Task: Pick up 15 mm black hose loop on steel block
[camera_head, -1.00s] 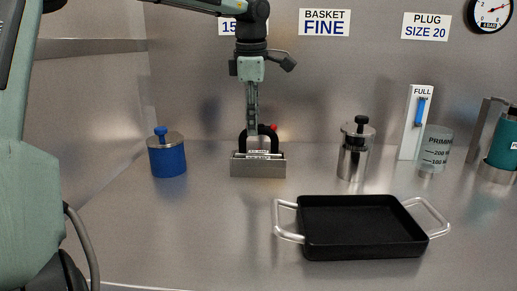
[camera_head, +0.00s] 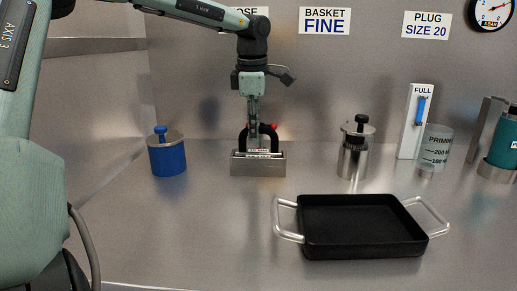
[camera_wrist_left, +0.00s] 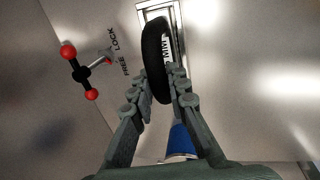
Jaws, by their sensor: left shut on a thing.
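The black hose loop (camera_head: 270,134) stands upright on the steel block (camera_head: 258,167) at the back left of the bench. My left gripper (camera_head: 254,128) points down from above and is shut on the top of the loop. In the left wrist view the loop (camera_wrist_left: 154,48) lies between my fingers (camera_wrist_left: 160,86), and the block's edge (camera_wrist_left: 172,14) shows behind it. A white label on the loop is partly readable. Fingers hide part of the loop. My right gripper is not in view.
A blue lidded canister (camera_head: 167,156) stands left of the block. A steel jar (camera_head: 353,155) is to the right, and a black tray (camera_head: 362,230) with metal handles lies in front. A red-knobbed lever (camera_wrist_left: 82,73) is near the loop in the wrist view.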

